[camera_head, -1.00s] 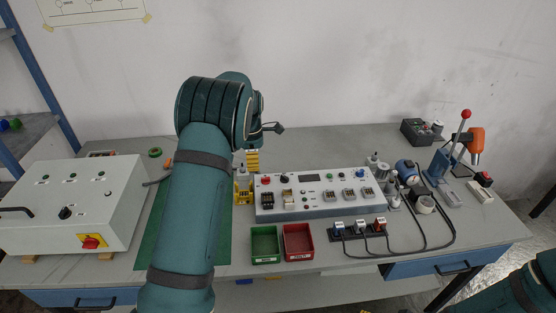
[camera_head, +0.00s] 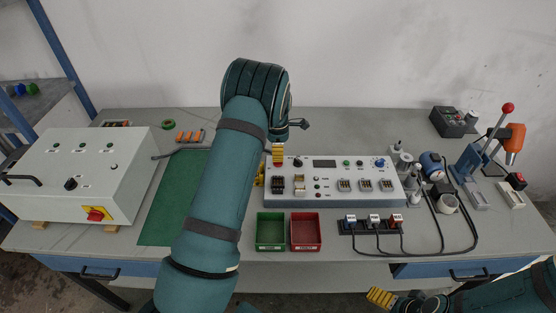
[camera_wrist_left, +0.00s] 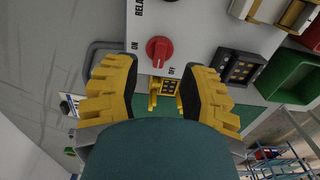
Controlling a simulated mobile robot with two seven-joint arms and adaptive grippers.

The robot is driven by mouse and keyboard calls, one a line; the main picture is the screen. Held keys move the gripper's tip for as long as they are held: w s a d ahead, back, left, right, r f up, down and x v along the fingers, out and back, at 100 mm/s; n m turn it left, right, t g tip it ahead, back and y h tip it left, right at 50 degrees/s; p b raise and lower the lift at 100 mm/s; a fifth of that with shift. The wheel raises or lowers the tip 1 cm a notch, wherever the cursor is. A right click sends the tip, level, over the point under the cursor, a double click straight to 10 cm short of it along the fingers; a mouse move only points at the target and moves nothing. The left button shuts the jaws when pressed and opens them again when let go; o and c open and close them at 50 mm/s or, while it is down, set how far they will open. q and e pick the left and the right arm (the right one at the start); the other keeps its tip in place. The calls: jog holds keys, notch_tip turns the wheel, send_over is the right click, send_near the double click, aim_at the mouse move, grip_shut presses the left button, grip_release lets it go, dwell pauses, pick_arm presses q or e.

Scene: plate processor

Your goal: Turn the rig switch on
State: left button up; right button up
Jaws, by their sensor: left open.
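The rig (camera_head: 330,203) is a light grey box with a sloped panel of sockets and knobs in the middle of the bench. Its red rotary switch (camera_wrist_left: 160,50) shows in the wrist view between the labels ON and OFF; I cannot tell for sure which label it points to. In the head view the switch (camera_head: 278,164) is mostly hidden by my left gripper (camera_head: 278,153). In the wrist view my left gripper (camera_wrist_left: 160,88) is open and empty, its yellow fingers apart, with the switch just ahead of the gap. My right gripper (camera_head: 381,297) is at the bottom edge, partly seen.
Green (camera_head: 270,232) and red (camera_head: 306,232) bins stand in front of the rig. A plug strip (camera_head: 372,228) with cables lies to their right. A white control box (camera_head: 70,180) stands left, beside a green mat (camera_head: 168,210). A lever press (camera_head: 483,160) stands right.

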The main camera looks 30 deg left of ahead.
pick_arm(q)
jog(key=shift+f, duration=2)
jog(key=shift+o, duration=0.2)
grip_shut()
